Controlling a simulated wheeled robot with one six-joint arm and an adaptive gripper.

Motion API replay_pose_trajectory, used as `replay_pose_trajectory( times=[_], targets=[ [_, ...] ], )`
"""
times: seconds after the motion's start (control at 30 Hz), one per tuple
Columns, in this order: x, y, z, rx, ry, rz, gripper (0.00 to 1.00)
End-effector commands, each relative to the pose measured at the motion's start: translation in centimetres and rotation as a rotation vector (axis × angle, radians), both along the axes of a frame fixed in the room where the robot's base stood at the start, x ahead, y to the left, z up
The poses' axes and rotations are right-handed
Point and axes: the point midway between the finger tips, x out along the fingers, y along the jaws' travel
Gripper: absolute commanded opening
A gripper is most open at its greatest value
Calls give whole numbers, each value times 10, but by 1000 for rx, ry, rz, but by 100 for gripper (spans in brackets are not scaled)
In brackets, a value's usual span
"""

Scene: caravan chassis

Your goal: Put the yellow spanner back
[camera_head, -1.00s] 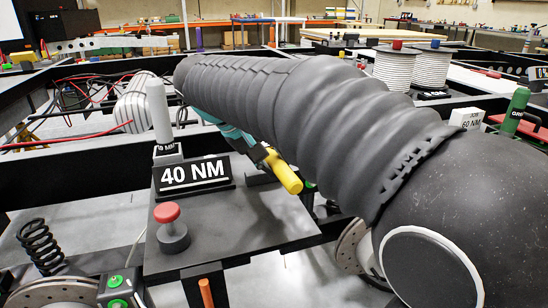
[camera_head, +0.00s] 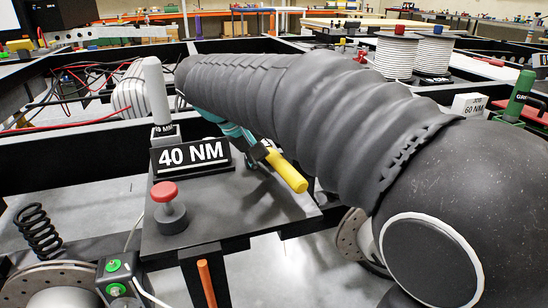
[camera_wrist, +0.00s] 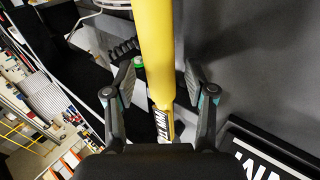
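The yellow spanner (camera_head: 287,171) shows in the head view as a thick yellow handle tilted down to the right over the grey shelf. In the wrist view (camera_wrist: 153,50) its handle runs between my two fingers, with a small lettered label lower down. In the head view my gripper's teal part (camera_head: 235,130) is mostly hidden behind my arm, as is the spanner's far end. A black "40 NM" sign (camera_head: 190,155) stands on the shelf (camera_head: 230,213), left of the spanner.
A red-topped knob (camera_head: 166,207) and an upright pale cylinder (camera_head: 157,92) stand near the sign. A green tool (camera_head: 520,95) is near a "60 NM" block (camera_head: 468,104) at right. White spools (camera_head: 395,57) stand behind. Black chassis beams (camera_head: 85,157) surround the shelf; its front right is bare.

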Motion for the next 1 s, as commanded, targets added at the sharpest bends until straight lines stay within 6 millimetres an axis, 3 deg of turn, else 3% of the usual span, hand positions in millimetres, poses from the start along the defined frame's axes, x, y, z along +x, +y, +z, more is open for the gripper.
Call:
replay_pose_trajectory(
  times=[0.37, 1.0],
  targets=[
    [-1, 3, 3, 0, 3, 0, 59],
    [-27, 59, 88, 0, 0, 1, 59]
  ],
)
